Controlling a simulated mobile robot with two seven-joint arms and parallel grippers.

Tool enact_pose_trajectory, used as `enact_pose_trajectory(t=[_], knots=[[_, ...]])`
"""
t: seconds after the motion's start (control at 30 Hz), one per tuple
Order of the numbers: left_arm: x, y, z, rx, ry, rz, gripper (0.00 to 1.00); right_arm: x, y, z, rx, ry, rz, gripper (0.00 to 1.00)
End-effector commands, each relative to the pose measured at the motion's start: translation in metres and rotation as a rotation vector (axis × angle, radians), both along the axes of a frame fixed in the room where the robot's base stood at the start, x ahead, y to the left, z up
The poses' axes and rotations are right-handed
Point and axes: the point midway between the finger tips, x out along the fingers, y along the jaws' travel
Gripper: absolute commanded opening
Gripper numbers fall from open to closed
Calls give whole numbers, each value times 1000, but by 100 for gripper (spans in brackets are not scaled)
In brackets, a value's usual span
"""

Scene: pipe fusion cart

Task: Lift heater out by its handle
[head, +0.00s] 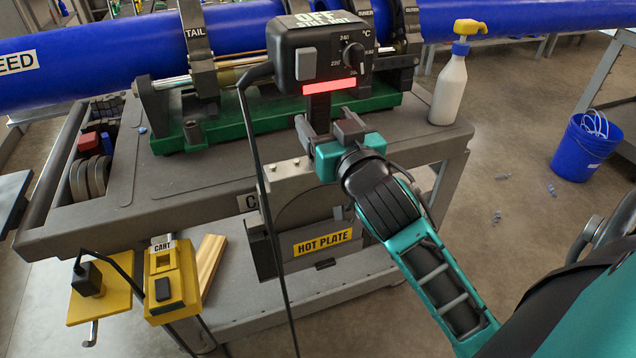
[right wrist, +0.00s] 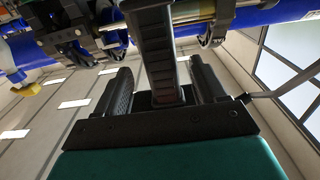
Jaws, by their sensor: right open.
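The heater (head: 322,58) is a dark box with a dial, an "OFF" label on top and a lit red strip, in front of the blue pipe. Its black handle (head: 319,108) points down from the box; its plate is hidden. My right gripper (head: 326,128) is at the handle, its fingers apart on either side. In the right wrist view the ribbed handle (right wrist: 155,55) stands between the two open fingers, with gaps visible. Contact is not clear in the head view. My left gripper is not in view.
A black cable (head: 252,150) hangs from the heater. The cart (head: 200,205) carries the green clamp base (head: 235,120) and a white spray bottle (head: 451,85). Below is a holder labelled "HOT PLATE" (head: 322,242). A blue bucket (head: 585,150) stands on the floor at right.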

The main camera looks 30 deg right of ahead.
Motion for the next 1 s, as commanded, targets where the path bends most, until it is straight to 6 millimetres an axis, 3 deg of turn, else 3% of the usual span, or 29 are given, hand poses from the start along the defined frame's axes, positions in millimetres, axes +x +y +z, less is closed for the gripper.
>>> enact_pose_trajectory(t=[0.4, 0.7, 1.0], knots=[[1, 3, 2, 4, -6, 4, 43, 47, -9, 1, -1, -1, 1, 70], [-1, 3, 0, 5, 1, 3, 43, 51, -10, 1, 1, 0, 1, 69], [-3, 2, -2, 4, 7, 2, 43, 50, -10, 1, 0, 0, 1, 41]])
